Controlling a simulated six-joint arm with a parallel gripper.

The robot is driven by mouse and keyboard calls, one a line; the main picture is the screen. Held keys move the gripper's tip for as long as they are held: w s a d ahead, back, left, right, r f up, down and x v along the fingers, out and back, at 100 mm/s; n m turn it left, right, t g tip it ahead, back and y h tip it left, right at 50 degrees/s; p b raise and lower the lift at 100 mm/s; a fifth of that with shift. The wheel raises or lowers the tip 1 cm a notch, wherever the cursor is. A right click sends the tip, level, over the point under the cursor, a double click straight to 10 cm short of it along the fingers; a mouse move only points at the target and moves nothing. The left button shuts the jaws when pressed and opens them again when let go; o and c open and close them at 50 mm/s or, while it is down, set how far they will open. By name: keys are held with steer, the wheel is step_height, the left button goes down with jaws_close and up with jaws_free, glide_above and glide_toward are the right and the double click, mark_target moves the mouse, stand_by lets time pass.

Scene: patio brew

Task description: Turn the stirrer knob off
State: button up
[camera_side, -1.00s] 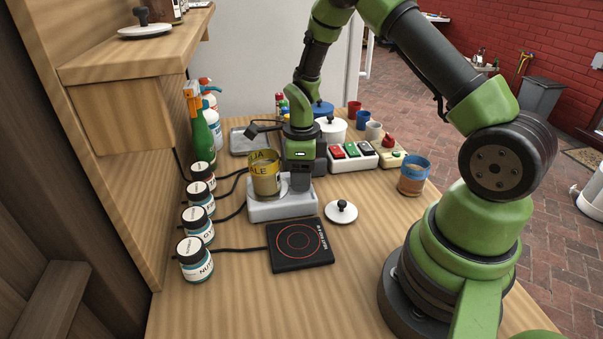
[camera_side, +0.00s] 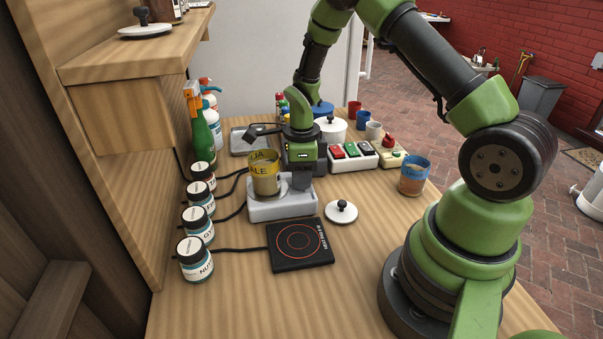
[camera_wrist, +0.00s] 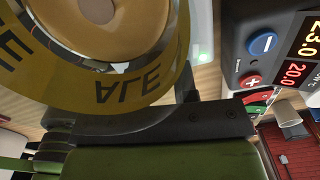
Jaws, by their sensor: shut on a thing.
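The stirrer (camera_side: 283,207) is a pale grey box on the wooden bench, left of the middle in the side view. A yellow can marked ALE (camera_side: 264,176) stands on its left part. My gripper (camera_side: 301,182) points down at the right part of the stirrer, close beside the can. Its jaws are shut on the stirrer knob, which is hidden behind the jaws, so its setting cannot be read. In the wrist view the can (camera_wrist: 120,88) fills the upper left, with dark gripper parts just below it.
A black hot plate (camera_side: 300,245) and a white lid (camera_side: 341,211) lie in front. A blue-banded cup (camera_side: 414,177) stands right. Several labelled jars line the left, with black cables crossing the bench. A box with red and green switches (camera_side: 352,155) stands behind.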

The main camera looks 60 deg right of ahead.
steer(key=n, duration=0.8)
stand_by(0.5)
steer(key=o, duration=0.9)
steer(key=shift+o, duration=0.2)
step_height(320, 180, up, 10)
